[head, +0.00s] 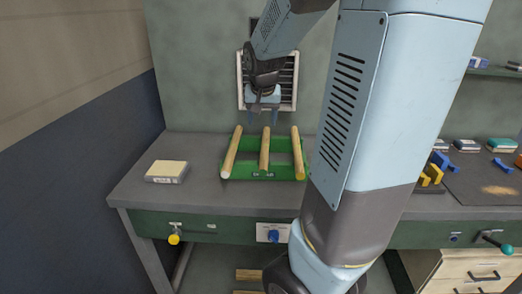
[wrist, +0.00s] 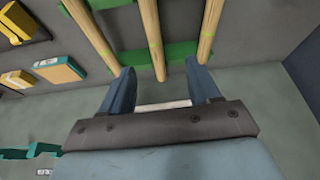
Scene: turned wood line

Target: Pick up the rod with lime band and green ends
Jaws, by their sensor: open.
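Three pale wooden rods lie side by side on a green rack: a left rod (head: 233,150), a middle rod (head: 265,148) and a right rod (head: 298,150). In the wrist view the order is reversed, and faint lime bands show on the rods, including the middle one (wrist: 154,40). My gripper (head: 263,117) is open and empty, above and behind the rack. In the wrist view its fingers (wrist: 159,70) appear on either side of the middle rod's end, apart from it.
The green rack (head: 262,176) stands on a grey bench (head: 205,198). A cream box (head: 167,170) lies to its left, with free bench between. Yellow and blue items (head: 433,173) lie right of my arm. A vented panel (head: 285,80) is on the wall behind.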

